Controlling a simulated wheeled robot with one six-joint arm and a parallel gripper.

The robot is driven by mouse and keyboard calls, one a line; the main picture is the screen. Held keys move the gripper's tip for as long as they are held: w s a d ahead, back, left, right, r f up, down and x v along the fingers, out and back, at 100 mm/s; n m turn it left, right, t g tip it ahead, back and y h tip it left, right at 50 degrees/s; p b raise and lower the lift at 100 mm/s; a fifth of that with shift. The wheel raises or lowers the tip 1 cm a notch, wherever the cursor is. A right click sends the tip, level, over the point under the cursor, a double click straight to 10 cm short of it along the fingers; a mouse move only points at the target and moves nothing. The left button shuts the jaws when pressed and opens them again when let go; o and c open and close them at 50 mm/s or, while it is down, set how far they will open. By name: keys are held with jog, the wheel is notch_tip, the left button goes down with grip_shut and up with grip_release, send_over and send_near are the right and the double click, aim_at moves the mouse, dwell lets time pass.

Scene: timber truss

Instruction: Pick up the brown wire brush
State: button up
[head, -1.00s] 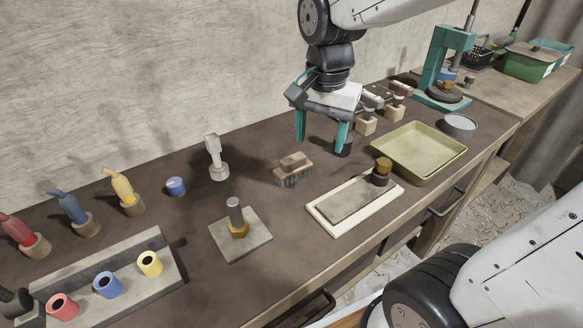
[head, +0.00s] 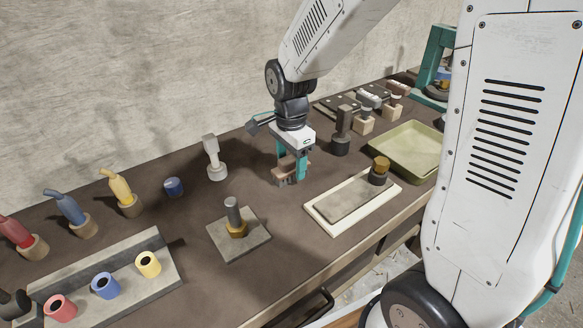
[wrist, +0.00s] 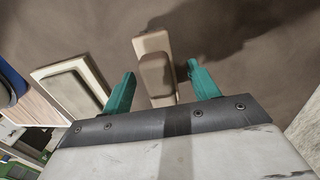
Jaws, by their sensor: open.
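The brown wire brush (head: 285,175) lies on the dark bench top, bristles down, partly hidden by my gripper in the head view. In the wrist view the brush (wrist: 155,65) shows its brown back and raised grip, reaching in between my two teal fingers. My gripper (head: 291,170) is open and points down over the brush, with one finger on each side of it. The bristles are mostly hidden.
A cream board with a grey block (head: 345,205) lies close to the right of the brush. A plate with an upright bolt (head: 238,238) is in front left. A white-grey tool (head: 215,163) stands at left, and a dark post (head: 342,135) behind right. A green tray (head: 405,155) lies further right.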

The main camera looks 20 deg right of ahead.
jog(key=shift+f, duration=0.55)
jog(key=c, duration=1.1)
jog(key=shift+c, duration=0.2)
jog(key=shift+r, duration=0.5)
jog(key=r, duration=0.2)
jog(key=shift+s+a+r, duration=0.15)
jog(key=shift+s+r, duration=0.2)
jog(key=shift+s, duration=0.05)
jog(key=s+a, duration=0.1)
jog(key=s, duration=0.3)
jog(key=s+a+r, duration=0.1)
jog(key=s+a, duration=0.1)
jog(key=s, duration=0.3)
jog(key=s+a, duration=0.1)
jog(key=s, duration=0.4)
jog(key=shift+s+a+r, duration=0.15)
jog(key=shift+s+a, duration=0.05)
jog(key=shift+a, duration=0.2)
